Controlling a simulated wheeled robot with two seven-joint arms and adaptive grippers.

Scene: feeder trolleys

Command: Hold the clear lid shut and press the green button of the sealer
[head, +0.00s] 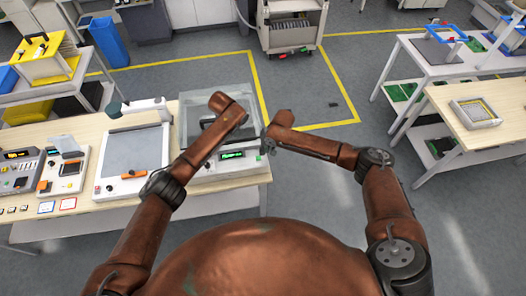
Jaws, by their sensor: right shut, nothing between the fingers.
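The sealer (222,172) is a pale box at the right end of the wooden bench, with a lit green display on its front. My right gripper (267,146) is shut and empty, small and dark, at the sealer's right front corner beside the display. Whether it touches the sealer is unclear. I cannot make out the green button.
A flat grey-topped machine (133,155) stands left of the sealer, with smaller devices (62,170) farther left. A blue bin (109,41) and a grey trolley (292,30) stand behind. White tables (440,65) are at right. The floor between bench and tables is mostly clear.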

